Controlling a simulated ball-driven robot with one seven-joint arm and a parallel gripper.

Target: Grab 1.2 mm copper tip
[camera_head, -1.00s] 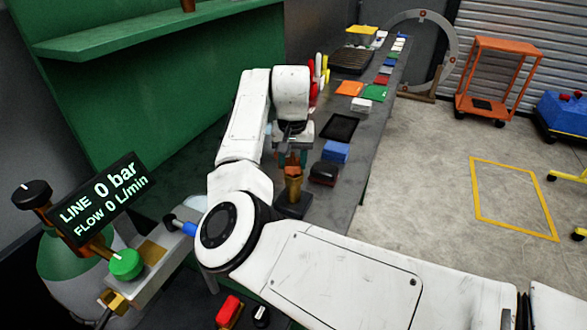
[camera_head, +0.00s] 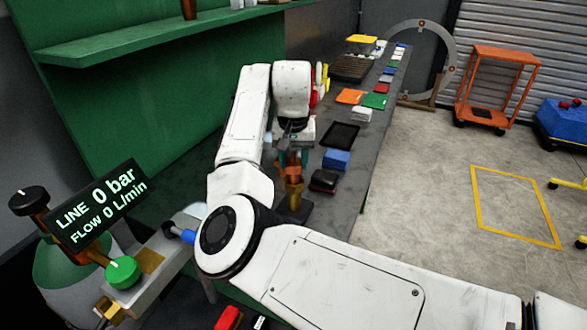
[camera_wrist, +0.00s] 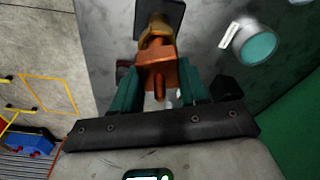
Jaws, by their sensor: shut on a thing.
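A copper-coloured piece (camera_wrist: 157,72) with a narrow rod end, which I take to be the copper tip, sits between my teal gripper jaws in the wrist view. My gripper (camera_wrist: 160,92) is shut on it; no size marking is readable. A brass-coloured holder (camera_wrist: 155,34) on a dark base (camera_wrist: 174,10) lines up directly beyond the copper piece, and I cannot tell whether they are apart. In the head view, my gripper (camera_head: 291,160) points down over the brass holder (camera_head: 294,191) on the bench, and the jaws partly hide the copper.
A black box (camera_head: 323,181), a blue block (camera_head: 337,159) and a dark tablet (camera_head: 340,134) lie close by on the grey bench (camera_head: 352,190). A green wall (camera_head: 150,110) with a shelf stands at left. A teal-topped round container (camera_wrist: 257,46) is near the gripper.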

